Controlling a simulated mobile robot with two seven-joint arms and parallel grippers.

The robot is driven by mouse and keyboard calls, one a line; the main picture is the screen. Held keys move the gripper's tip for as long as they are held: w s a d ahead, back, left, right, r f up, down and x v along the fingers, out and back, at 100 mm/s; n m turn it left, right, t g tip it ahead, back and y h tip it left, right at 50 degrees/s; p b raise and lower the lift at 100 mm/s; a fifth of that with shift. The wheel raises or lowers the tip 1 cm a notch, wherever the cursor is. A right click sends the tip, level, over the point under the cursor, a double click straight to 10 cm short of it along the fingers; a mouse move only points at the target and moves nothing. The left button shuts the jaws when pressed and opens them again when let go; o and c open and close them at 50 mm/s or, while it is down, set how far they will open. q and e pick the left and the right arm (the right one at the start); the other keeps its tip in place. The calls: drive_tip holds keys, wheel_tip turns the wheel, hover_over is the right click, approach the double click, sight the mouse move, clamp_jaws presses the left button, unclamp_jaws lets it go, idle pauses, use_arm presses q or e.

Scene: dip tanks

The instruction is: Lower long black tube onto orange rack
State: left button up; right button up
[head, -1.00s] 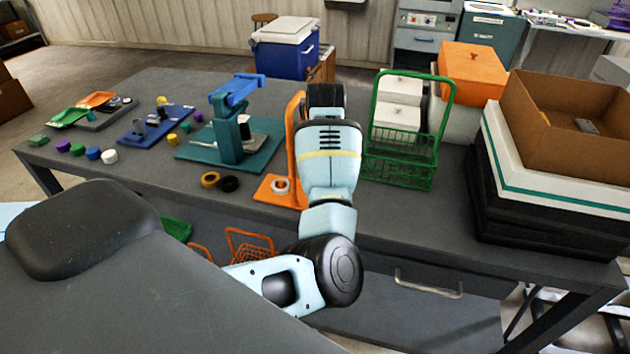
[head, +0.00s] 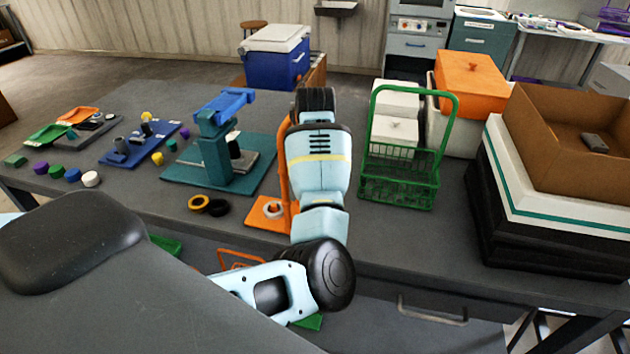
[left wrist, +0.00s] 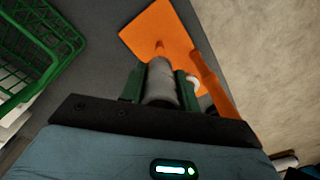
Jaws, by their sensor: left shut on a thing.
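The orange rack (head: 262,213) stands at the table's front edge in the head view, partly hidden by my left arm. It has a flat base, an upright post (head: 284,165) and a white ring on the base. In the left wrist view its base (left wrist: 158,28) lies beyond my fingers, with a short orange peg showing past the tube's far end. My left gripper (left wrist: 161,84) is shut on the tube (left wrist: 161,77), which looks dark grey here. I cannot tell whether tube and peg touch. The head view hides this gripper and the tube behind my arm. My right gripper is not in view.
A green wire basket (head: 398,190) with a tall handle stands right of my arm. Yellow and black rings (head: 217,208) and a teal stand (head: 215,160) are to the left. A brown box (head: 560,165) tops a stack at the right.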

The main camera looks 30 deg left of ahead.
use_arm(q)
drive_tip(key=shift+f, duration=2.4)
drive_tip(key=shift+f, duration=2.1)
idle(1.0)
idle(0.3)
drive_tip(key=o, duration=1.7)
drive_tip(key=shift+r, duration=3.95)
